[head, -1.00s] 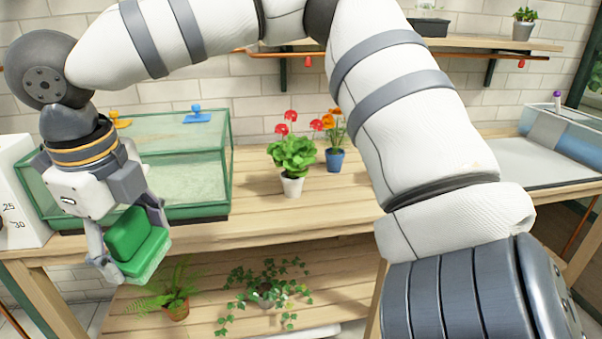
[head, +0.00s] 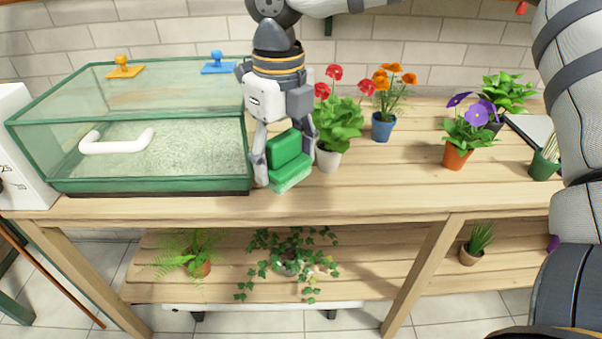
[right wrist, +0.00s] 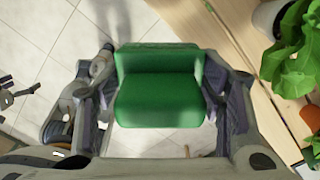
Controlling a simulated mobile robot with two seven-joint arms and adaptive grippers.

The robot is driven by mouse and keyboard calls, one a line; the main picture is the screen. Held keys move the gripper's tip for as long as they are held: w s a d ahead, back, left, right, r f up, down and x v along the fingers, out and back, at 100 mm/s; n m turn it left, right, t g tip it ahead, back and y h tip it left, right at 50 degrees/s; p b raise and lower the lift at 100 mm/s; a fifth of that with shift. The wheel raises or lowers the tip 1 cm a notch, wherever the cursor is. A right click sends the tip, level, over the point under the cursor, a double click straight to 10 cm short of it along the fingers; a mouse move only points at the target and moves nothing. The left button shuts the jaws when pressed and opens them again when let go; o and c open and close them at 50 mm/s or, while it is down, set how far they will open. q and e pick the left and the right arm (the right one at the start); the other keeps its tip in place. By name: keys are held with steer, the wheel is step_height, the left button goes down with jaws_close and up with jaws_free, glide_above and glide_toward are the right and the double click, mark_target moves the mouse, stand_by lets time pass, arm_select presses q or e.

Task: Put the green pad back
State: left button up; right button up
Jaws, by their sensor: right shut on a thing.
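The green pad (head: 290,178) is a block with a darker green upper part and a lighter green underside. My right gripper (head: 287,160) is shut on it, with a finger on each side. In the head view they hang near the right front corner of the glass tank, by the bench's front edge. In the right wrist view the pad (right wrist: 159,88) sits between the fingers (right wrist: 158,95), with floor tiles behind it and the bench edge to the right.
The green-framed tank (head: 150,186) has a white handle (head: 117,141); a yellow piece (head: 124,70) and a blue piece (head: 218,66) are at its top. A red-flowered plant (head: 336,125) stands close right of the gripper. Blue (head: 383,127) and orange (head: 457,155) pots stand further right.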

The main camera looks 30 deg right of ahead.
steer(key=w+d+f, duration=0.1)
steer(key=w+f, duration=0.1)
steer(key=w+d+f+b, duration=0.1)
steer(key=w+d+f, duration=0.1)
steer(key=f, duration=0.1)
steer(key=w+d+f, duration=0.2)
steer(key=shift+w+d+f, duration=0.2)
steer(key=shift+w+d, duration=0.05)
steer(key=shift+w, duration=0.1)
steer(key=f, duration=0.3)
steer(key=shift+w+d+f+b, duration=0.2)
steer(key=shift+w+f+b, duration=0.05)
steer(key=shift+f+b, duration=0.1)
arm_select(q)
steer(key=shift+s+f+g, duration=0.5)
steer(key=shift+s+f, duration=0.65)
steer(key=shift+s, duration=0.05)
arm_select(e)
steer(key=shift+r, duration=0.1)
steer(key=o, duration=1)
arm_select(q)
steer(key=shift+w+r+p, duration=0.3)
steer(key=shift+w+r, duration=0.1)
arm_select(e)
step_height(320, 180, up, 12)
